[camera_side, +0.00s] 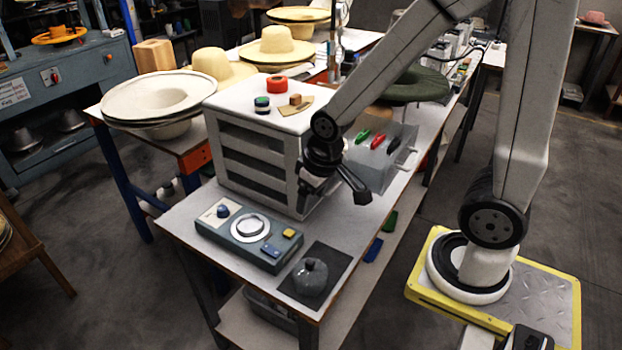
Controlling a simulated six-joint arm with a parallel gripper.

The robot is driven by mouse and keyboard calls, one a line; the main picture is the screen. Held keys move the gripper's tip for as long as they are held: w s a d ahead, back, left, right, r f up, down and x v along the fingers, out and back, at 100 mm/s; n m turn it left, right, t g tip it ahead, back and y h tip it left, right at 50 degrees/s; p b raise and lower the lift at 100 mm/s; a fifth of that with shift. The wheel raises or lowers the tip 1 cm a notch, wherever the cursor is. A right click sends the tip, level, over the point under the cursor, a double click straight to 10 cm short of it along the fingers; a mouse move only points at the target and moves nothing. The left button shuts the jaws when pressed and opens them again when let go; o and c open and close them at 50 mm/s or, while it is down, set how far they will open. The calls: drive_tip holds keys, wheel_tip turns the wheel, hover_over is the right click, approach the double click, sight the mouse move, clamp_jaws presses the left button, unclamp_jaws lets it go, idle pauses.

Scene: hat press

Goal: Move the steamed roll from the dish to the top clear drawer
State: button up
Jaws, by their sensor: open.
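My gripper (333,203) is open and empty, pointing down in front of the white drawer cabinet (252,160). A translucent grey drawer (375,178) with a handle sticks out of the cabinet on the right, behind my gripper; green, red and dark pieces lie in it. My wrist hides part of the cabinet front and drawer. I cannot clearly pick out a steamed roll or a dish. A grey, lobed round object (310,277) with a small knob sits on a dark square mat (329,260) at the table's near corner, below my gripper and apart from it.
A grey control box (240,245) with a round dial stands beside the mat. Straw hats (277,47) fill tables behind.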

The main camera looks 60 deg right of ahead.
drive_tip(key=w+d+r+m+g, duration=0.1)
drive_tip(key=w+d+r+m, duration=0.25)
drive_tip(key=w, duration=0.45)
drive_tip(key=w+d+r+m, duration=0.3)
drive_tip(key=w+r, duration=0.1)
drive_tip(key=w, duration=0.4)
wheel_tip(320, 180, up, 7)
drive_tip(key=m+g, duration=0.1)
drive_tip(key=m, duration=0.5)
hover_over(262, 100)
drive_tip(key=a, duration=0.1)
drive_tip(key=shift+r, duration=0.2)
drive_tip(key=shift+w+d+r+m+g, duration=0.1)
drive_tip(key=shift+d+r+m+g, duration=0.15)
drive_tip(key=shift+d+r+g, duration=0.1)
drive_tip(key=shift+f, duration=0.1)
drive_tip(key=shift+f, duration=1.2)
drive_tip(key=shift+f, duration=0.15)
drive_tip(key=shift+d+f, duration=0.15)
drive_tip(key=shift+f, duration=2.3)
